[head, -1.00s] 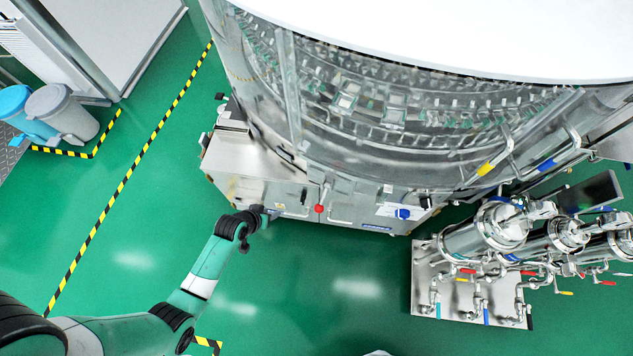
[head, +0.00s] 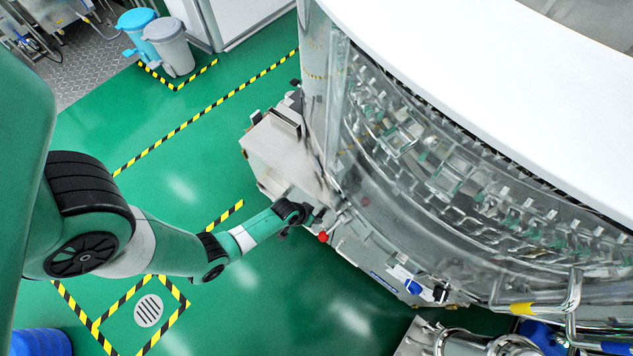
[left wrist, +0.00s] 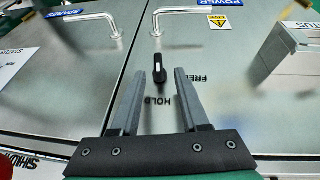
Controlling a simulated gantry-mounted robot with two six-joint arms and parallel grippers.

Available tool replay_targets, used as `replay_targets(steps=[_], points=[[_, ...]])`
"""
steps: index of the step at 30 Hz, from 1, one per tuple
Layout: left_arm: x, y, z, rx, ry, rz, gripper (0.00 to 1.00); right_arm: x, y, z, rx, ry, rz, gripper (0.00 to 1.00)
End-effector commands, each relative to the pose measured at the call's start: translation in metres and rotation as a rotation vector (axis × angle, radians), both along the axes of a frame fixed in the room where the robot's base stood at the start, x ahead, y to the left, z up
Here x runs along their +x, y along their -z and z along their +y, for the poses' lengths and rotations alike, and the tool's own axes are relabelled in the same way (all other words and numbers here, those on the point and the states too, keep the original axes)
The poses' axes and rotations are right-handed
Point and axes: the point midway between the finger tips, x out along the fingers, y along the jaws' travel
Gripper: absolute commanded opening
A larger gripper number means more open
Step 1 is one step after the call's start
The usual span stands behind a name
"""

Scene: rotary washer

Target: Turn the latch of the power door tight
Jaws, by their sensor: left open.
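In the left wrist view the power door (left wrist: 215,75) is a steel panel with a blue POWER label (left wrist: 222,3) and a handle (left wrist: 180,10) at the top. Its black latch (left wrist: 159,68) stands upright, in line with the printed word HOLD (left wrist: 157,101) below it; the word FREE lies to its right. My left gripper (left wrist: 158,72) is open, with one finger to each side of the latch and the latch around the level of the fingertips. I cannot tell whether they touch. In the head view my left gripper (head: 312,212) is at the washer's front, its fingers hard to make out.
A second door (left wrist: 75,75) with a handle lies to the left in the left wrist view. A grey box (left wrist: 288,58) sticks out at the right. In the head view a red knob (head: 323,237) is close to my gripper. The green floor (head: 330,320) in front is clear.

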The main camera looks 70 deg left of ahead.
Motion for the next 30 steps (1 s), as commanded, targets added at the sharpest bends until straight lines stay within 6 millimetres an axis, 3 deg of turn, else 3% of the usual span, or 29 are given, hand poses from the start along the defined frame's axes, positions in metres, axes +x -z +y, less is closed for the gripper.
replay_targets(steps=[1, 4, 14, 17, 22, 30], points=[[0.004, 0.016, 0.001, 0.000, 0.001, 0.000, 0.45, 0.000, 0.014, 0.000, 0.000, 0.000, 0.000, 1.00], [0.009, 0.025, 0.003, 0.001, 0.001, -0.001, 0.45, 0.000, 0.021, 0.000, 0.000, 0.000, 0.000, 1.00], [0.012, 0.028, 0.004, 0.001, 0.000, -0.001, 0.45, 0.000, 0.022, 0.000, 0.000, 0.000, -0.001, 1.00], [0.012, 0.028, 0.004, 0.001, 0.000, -0.001, 0.32, 0.000, 0.022, 0.000, 0.000, 0.000, -0.001, 1.00], [0.012, 0.028, 0.004, 0.001, 0.000, -0.001, 0.02, 0.000, 0.022, 0.000, 0.000, 0.000, -0.001, 1.00], [0.012, 0.028, 0.004, 0.005, 0.001, 0.003, 0.00, 0.000, 0.022, 0.000, 0.000, 0.000, 0.000, 1.00]])
